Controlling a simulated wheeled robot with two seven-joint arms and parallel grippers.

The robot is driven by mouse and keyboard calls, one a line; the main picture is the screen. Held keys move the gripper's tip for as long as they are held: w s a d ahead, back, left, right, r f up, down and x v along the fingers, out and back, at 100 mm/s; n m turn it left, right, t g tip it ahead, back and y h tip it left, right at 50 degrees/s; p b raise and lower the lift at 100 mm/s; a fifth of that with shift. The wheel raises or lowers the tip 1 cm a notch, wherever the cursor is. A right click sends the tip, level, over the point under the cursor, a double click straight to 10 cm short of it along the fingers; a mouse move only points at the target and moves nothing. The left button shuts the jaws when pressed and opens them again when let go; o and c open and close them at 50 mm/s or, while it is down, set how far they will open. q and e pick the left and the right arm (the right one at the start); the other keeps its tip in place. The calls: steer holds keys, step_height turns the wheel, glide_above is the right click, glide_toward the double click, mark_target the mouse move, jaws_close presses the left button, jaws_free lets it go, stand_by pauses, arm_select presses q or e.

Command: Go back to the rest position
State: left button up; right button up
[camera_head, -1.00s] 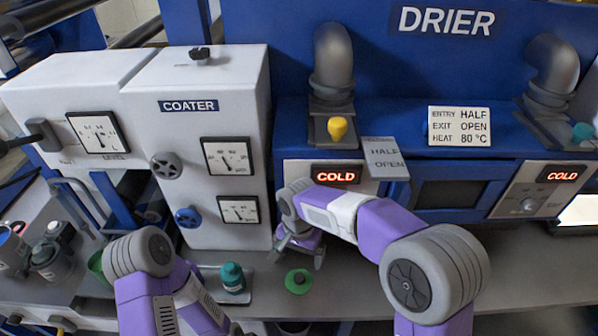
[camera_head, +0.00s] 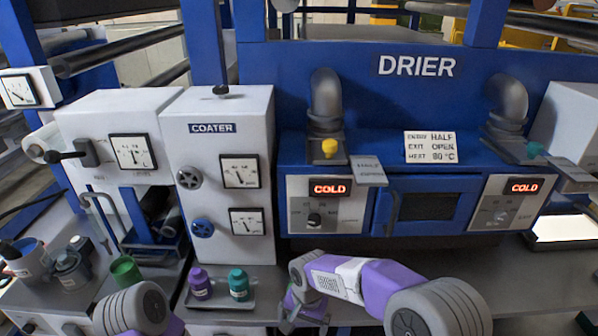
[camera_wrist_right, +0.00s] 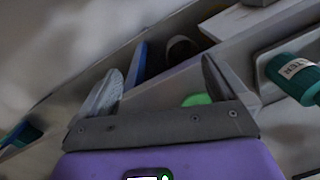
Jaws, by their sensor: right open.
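My right arm reaches in from the lower right in the head view. Its gripper (camera_head: 302,312) points down over the front of the bench, right of the small tray. In the right wrist view the two fingers (camera_wrist_right: 160,85) are apart, with nothing held between them. Part of a green disc (camera_wrist_right: 197,99) shows beyond the fingers. My left arm shows only as a rounded purple and grey joint at the lower left of the head view. The left gripper is out of the picture.
A purple bottle (camera_head: 200,284) and a teal bottle (camera_head: 238,285) stand on a tray left of my right gripper. A green cup (camera_head: 126,270) and dark jars are further left. The coater (camera_head: 222,100) and drier (camera_head: 460,110) stand behind. Bench right of the tray is partly clear.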

steer(key=s+d+f+n+y, duration=0.1)
steer(key=s+d+f, duration=0.15)
steer(key=f, duration=0.55)
steer(key=s+d+f+y, duration=0.1)
steer(key=s+d+f, duration=0.15)
steer(key=f, duration=0.45)
steer(key=s+d+f+y, duration=0.1)
steer(key=s+d+f, duration=0.2)
steer(key=s+f, duration=0.5)
steer(key=s, duration=0.3)
steer(key=shift+d+t, duration=0.3)
steer(key=shift+t, duration=0.1)
